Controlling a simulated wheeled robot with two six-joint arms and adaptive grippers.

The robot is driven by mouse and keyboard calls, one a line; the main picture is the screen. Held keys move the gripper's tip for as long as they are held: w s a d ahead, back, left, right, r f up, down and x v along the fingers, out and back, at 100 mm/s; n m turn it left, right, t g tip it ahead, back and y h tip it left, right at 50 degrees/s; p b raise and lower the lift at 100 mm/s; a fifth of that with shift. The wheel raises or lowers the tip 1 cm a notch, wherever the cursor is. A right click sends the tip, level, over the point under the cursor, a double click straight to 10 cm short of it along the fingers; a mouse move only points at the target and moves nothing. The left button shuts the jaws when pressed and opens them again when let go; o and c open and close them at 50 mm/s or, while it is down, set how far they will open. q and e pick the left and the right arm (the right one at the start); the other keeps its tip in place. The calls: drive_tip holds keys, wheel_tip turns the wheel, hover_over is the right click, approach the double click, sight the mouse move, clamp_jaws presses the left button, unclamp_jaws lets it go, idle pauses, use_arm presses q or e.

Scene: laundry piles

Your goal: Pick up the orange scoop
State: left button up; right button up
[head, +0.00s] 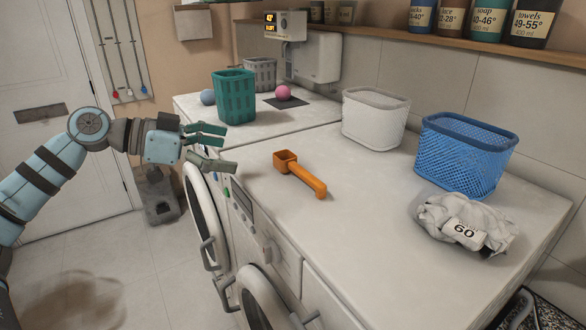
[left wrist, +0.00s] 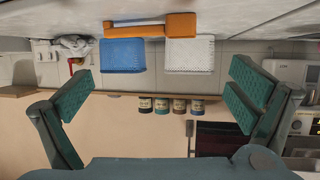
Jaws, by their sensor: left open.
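The orange scoop (head: 306,178) lies on the white machine top, its square cup toward my left gripper and its handle pointing away to the lower right. My left gripper (head: 229,149) is open and empty, left of the scoop near the machine's front edge, with a gap between them. In the left wrist view, which looks upside down, the scoop (left wrist: 181,25) shows near the top, beyond the spread teal fingers (left wrist: 160,85). My right gripper is not in view.
A white basket (head: 375,120) and a blue basket (head: 463,155) stand behind the scoop. A grey cloth bundle labelled 60 (head: 465,222) lies to the right. A teal basket (head: 234,98) and pink ball (head: 283,92) are on the farther top. The surface around the scoop is clear.

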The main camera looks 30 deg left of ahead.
sight(287, 162)
use_arm(q)
drive_tip(key=p+x, duration=0.2)
drive_tip(key=x, duration=0.2)
drive_tip(key=p+x, duration=0.3)
drive_tip(key=x, duration=0.2)
drive_tip(key=p+x, duration=0.2)
drive_tip(key=x, duration=0.2)
drive_tip(key=shift+w+a+f+p, duration=0.1)
drive_tip(key=shift+w+a+p, duration=0.1)
drive_tip(key=shift+w+p, duration=0.25)
drive_tip(key=shift+w+f, duration=0.15)
drive_tip(key=shift+w, duration=0.1)
drive_tip(key=shift+s, duration=0.2)
drive_tip(key=c, duration=1.8)
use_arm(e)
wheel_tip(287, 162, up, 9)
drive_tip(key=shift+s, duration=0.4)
